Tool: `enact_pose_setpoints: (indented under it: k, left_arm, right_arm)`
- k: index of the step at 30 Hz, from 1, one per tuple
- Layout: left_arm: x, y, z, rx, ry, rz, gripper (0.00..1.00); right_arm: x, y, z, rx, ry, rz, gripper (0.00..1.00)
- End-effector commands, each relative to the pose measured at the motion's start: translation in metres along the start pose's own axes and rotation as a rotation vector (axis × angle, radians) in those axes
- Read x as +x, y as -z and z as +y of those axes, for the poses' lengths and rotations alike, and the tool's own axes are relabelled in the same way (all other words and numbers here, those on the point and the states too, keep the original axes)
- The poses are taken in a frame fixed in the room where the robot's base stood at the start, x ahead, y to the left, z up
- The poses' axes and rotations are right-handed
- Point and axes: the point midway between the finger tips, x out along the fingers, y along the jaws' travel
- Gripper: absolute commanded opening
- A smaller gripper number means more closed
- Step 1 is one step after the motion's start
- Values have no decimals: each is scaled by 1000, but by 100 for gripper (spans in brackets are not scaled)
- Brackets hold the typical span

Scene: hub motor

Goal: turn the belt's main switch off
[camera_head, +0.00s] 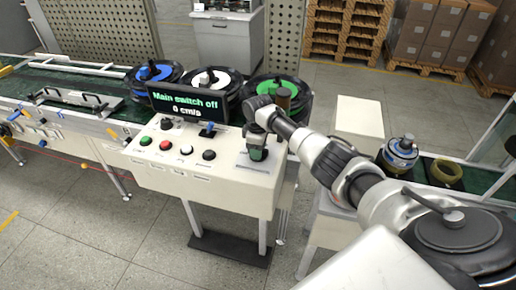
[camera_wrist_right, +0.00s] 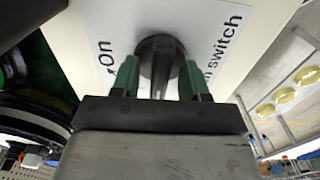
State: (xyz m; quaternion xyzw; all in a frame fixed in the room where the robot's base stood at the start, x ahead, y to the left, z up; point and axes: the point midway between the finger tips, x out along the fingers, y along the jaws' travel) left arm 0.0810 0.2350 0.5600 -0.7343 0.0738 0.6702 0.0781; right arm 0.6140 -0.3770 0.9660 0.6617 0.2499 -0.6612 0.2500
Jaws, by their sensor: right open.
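The main switch is a black rotary knob (camera_wrist_right: 158,58) on a pale panel, with "On" and "switch" lettering beside it in the right wrist view. My right gripper (camera_wrist_right: 160,82) is open, with one green finger on each side of the knob; I cannot tell whether they touch it. In the head view my right gripper (camera_head: 258,153) is over the right part of the control box (camera_head: 215,185) and hides the switch. The display (camera_head: 188,103) reads "Main switch off" and "0 cm/s". My left gripper is not in view.
Green, red, white and black buttons (camera_head: 208,155) line the box top to the left of my gripper. Reels (camera_head: 277,90) stand behind the display. The conveyor (camera_head: 60,88) runs at the left, and a motor part (camera_head: 400,153) sits at the right.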

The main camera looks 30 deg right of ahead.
Motion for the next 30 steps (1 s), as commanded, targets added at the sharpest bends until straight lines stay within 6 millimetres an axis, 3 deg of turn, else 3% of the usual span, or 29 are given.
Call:
enact_pose_setpoints:
  k: [5,18,24,30]
  left_arm:
    - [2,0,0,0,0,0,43]
    - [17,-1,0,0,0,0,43]
    - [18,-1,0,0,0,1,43]
    - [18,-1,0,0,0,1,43]
  right_arm:
    - [-12,0,1,0,-2,2,45]
    - [-92,0,1,0,-2,2,45]
    - [-107,0,0,-1,-1,1,45]
    - [-108,0,0,0,0,0,45]
